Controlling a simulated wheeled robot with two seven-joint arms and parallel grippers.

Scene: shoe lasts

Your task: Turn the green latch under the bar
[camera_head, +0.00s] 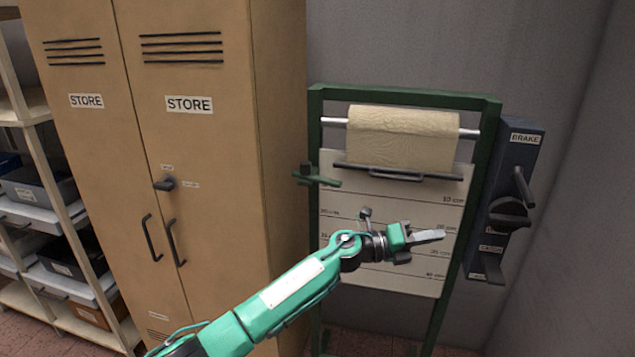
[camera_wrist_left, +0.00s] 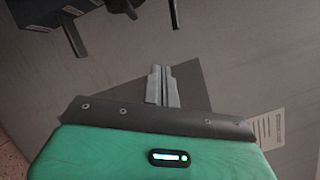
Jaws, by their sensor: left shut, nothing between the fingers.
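The green latch (camera_head: 322,180) sits on the left post of the green frame, with a dark block at its left end. Its arm points right and slightly down. A dark bar (camera_head: 400,173) with a handle runs across the white board, to the right of the latch and below the paper roll. My left gripper (camera_head: 442,235) is in front of the lower right part of the board, below and right of the latch, apart from it. Its fingers (camera_wrist_left: 163,85) are shut and empty in the left wrist view. My right gripper is not in view.
A paper roll (camera_head: 402,136) hangs on a metal rod. A dark brake panel (camera_head: 516,165) with levers stands right of the frame; levers (camera_wrist_left: 74,35) also show in the left wrist view. A tan cabinet (camera_head: 215,250) stands left of the frame, with shelves (camera_head: 30,210) farther left.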

